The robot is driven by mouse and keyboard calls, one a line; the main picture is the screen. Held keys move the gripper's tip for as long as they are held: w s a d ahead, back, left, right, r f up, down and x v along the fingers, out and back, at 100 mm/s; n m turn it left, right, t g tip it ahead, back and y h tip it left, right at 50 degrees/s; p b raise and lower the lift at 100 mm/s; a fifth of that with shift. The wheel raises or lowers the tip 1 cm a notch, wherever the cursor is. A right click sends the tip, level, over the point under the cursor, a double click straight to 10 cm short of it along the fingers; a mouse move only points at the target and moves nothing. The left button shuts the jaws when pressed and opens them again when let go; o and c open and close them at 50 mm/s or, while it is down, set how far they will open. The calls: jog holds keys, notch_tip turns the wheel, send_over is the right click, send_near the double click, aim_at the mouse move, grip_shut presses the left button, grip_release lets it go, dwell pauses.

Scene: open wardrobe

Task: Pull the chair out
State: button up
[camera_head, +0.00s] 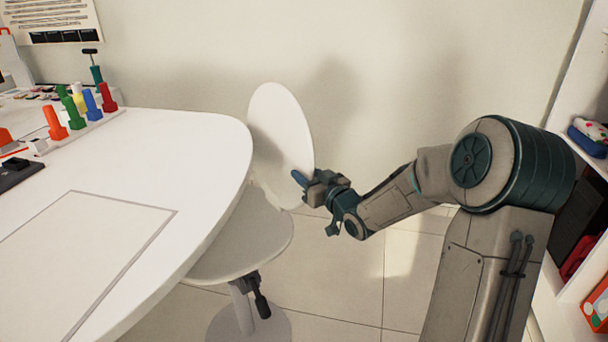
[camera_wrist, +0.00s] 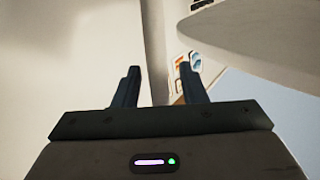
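The white chair has an oval backrest (camera_head: 280,140), a round seat (camera_head: 245,240) and a grey post on a round base. It stands at the right end of the white table, its seat partly hidden by the tabletop. My gripper (camera_head: 303,182) is at the right edge of the backrest, one finger showing in front of it. In the wrist view, the two fingers of my gripper (camera_wrist: 159,85) are apart. A pale upright strip, apparently the backrest's edge (camera_wrist: 154,40), shows between them with gaps beside it. Contact cannot be told.
The white table (camera_head: 170,150) fills the left, with coloured pegs (camera_head: 80,103) on its far side. A wall (camera_head: 400,60) is close behind the chair. Shelves (camera_head: 572,190) stand at the right.

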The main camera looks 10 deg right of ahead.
jog(key=shift+x, duration=0.85)
